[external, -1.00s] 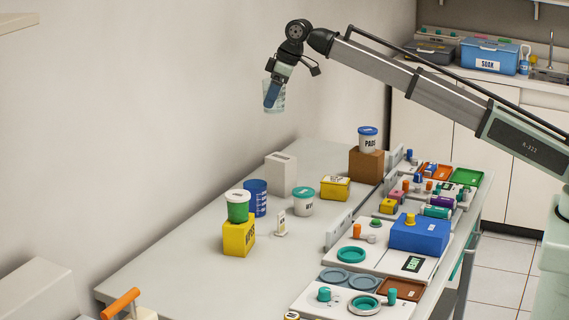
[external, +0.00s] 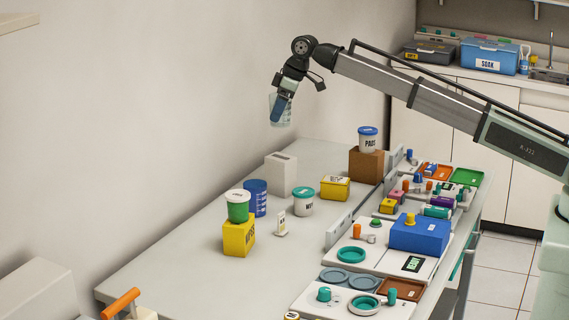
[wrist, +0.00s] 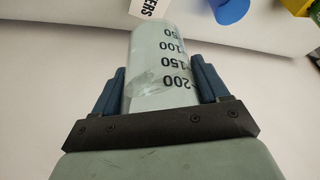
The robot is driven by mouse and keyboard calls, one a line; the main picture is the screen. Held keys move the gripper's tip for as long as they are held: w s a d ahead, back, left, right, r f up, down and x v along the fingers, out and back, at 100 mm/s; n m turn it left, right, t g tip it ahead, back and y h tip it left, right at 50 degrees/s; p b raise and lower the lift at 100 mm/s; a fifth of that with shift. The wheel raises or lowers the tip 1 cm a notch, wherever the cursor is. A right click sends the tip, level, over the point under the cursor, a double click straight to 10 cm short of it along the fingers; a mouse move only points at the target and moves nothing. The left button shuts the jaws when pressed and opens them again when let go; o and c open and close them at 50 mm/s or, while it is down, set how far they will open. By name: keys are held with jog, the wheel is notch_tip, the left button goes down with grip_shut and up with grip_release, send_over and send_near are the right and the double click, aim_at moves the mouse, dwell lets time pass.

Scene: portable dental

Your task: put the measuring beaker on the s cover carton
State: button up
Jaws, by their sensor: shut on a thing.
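My gripper (external: 279,107) is high above the back of the long table, pointing down. It is shut on the clear measuring beaker (external: 287,113). In the wrist view the beaker (wrist: 162,70) stands between the blue fingers of my gripper (wrist: 162,88), with black volume marks up to 200. A pale carton (external: 281,175) with a slotted top stands on the table below, near the wall; I take it for the cover carton. In the wrist view a white label (wrist: 150,8) ending in "ERS" shows at the top edge, partly cut off. The beaker is well clear of the carton.
A blue canister (external: 256,198), a white tub with a teal lid (external: 303,204) and a yellow box (external: 335,189) stand around the carton. A PADS tub (external: 367,141) sits on a brown box (external: 366,164). A green cup (external: 238,208) sits on another yellow box (external: 239,238).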

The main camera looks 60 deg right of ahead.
jog(key=shift+f, duration=4.75)
jog(key=shift+f, duration=0.1)
jog(key=o, duration=1.1)
jog(key=shift+o, duration=0.2)
jog(key=v, duration=1.2)
